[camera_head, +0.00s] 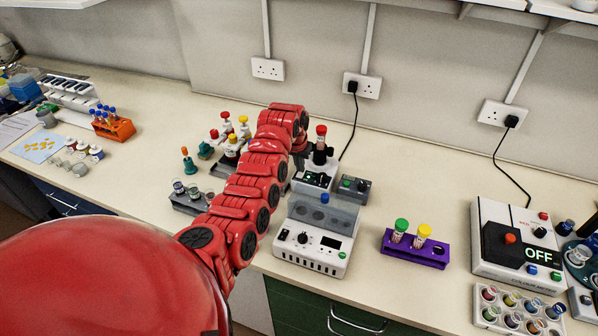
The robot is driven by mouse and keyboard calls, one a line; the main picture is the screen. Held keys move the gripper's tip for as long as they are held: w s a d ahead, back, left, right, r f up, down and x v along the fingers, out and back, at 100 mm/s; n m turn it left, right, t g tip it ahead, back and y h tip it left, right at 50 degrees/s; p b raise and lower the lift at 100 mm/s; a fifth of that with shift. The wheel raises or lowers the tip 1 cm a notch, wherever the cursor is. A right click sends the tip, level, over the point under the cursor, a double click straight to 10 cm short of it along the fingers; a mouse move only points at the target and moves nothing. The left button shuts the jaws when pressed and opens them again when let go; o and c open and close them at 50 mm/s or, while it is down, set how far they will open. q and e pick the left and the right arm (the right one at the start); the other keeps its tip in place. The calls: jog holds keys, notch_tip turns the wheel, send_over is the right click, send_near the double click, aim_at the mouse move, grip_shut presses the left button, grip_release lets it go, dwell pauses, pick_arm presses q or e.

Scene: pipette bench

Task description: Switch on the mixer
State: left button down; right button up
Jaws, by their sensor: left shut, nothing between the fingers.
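A small white device with a dark top (316,180), which looks like the mixer, stands on the bench behind the white box with a display. A red-capped tube (321,137) stands upright at its top. A small grey box with a dark control (354,189) sits against its right side. My left arm reaches across from the lower left and bends down at the mixer. My right gripper is out of view.
The white box with a display (314,246) stands in front. A purple rack (415,248) with two capped tubes is to its right. A larger device reading OFF (518,243) stands at the far right. Small bottles (232,147) stand left of my arm.

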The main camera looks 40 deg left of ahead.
aim_at(301, 174)
pick_arm(q)
jog(key=shift+w+f, duration=0.1)
jog(key=shift+w, duration=0.05)
jog(key=shift+r, duration=0.4)
notch_tip(301, 174, up, 3)
jog(key=shift+d+f, duration=0.1)
jog(key=shift+f, duration=0.05)
jog(key=s+b+v, duration=0.2)
jog(key=v, duration=0.8)
jog(key=shift+d, duration=0.2)
jog(key=shift+s+f, duration=0.1)
